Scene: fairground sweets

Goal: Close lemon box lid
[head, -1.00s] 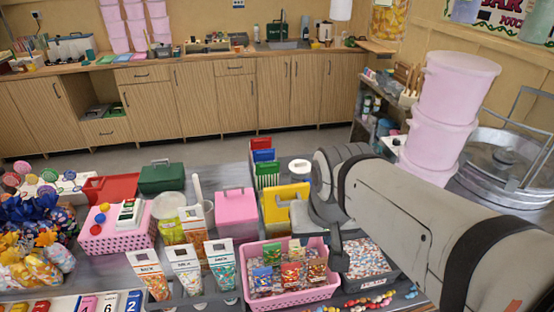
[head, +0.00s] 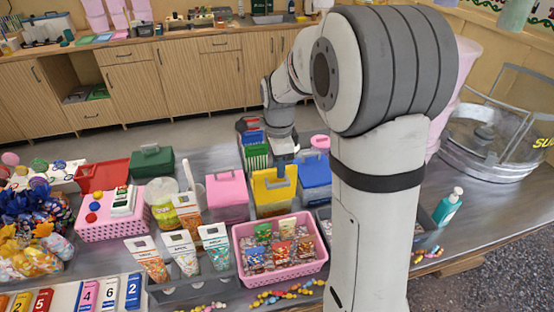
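The lemon box (head: 273,201) is the yellow-lidded box in the middle of the counter, between a pink-lidded box and a blue-lidded box. My gripper (head: 284,150) points down just behind the yellow lid, near the gap toward the blue box. Its fingertips are small and partly hidden, so I see neither their opening nor any contact.
A pink-lidded box (head: 227,192) stands left and a blue-lidded box (head: 315,172) right. Red, blue and green upright items (head: 254,143) stand behind. A pink basket of packets (head: 280,262) and several sweet bags are in front. A teal bottle (head: 448,206) stands right.

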